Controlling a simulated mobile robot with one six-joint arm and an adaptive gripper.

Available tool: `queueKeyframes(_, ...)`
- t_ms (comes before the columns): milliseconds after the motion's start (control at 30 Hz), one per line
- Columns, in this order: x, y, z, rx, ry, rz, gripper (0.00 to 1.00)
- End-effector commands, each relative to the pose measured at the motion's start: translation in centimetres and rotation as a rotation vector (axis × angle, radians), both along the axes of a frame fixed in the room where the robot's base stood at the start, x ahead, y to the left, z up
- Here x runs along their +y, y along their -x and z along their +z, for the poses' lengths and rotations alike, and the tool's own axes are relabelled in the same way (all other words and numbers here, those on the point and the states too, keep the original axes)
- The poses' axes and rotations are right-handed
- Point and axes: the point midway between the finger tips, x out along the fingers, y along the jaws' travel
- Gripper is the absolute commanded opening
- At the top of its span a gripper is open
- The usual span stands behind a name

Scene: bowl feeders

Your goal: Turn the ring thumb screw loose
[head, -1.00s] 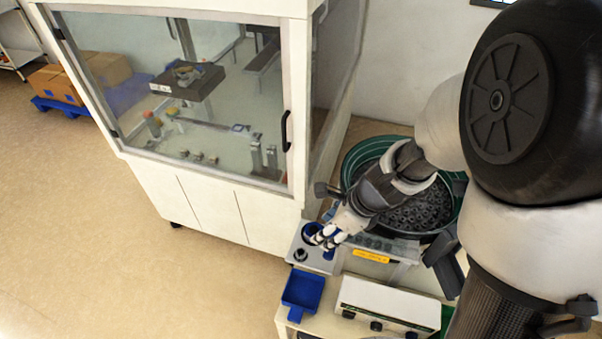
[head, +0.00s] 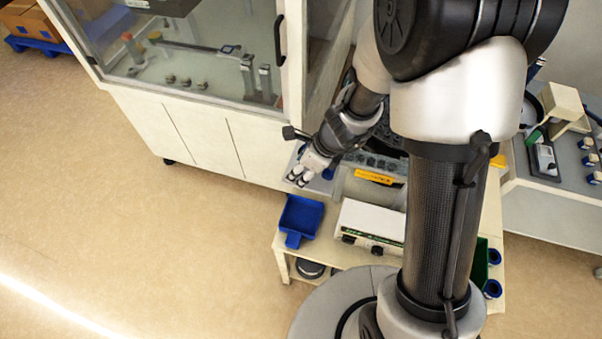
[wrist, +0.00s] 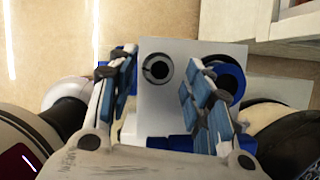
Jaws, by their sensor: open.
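In the wrist view a black round knob with a dark ring-shaped top (wrist: 157,69), which looks like the ring thumb screw, stands on a light grey plate (wrist: 150,105). My gripper (wrist: 162,78) is open, with its blue-padded fingers on either side of the knob in the picture. The knob shows between and slightly beyond the fingers; I cannot tell the height gap. In the head view my gripper (head: 298,180) is over the front left corner of the feeder table, and hides the knob there.
A glazed white cabinet (head: 210,130) stands close behind.

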Motion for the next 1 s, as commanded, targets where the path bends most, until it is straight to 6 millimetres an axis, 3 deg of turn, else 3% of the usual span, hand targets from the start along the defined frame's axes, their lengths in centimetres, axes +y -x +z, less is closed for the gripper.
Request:
queueKeyframes(400,0.27,-0.13,-0.64,0.000,0.000,0.000,0.45)
queueKeyframes(1000,0.26,-0.11,-0.64,0.000,0.000,0.000,0.05)
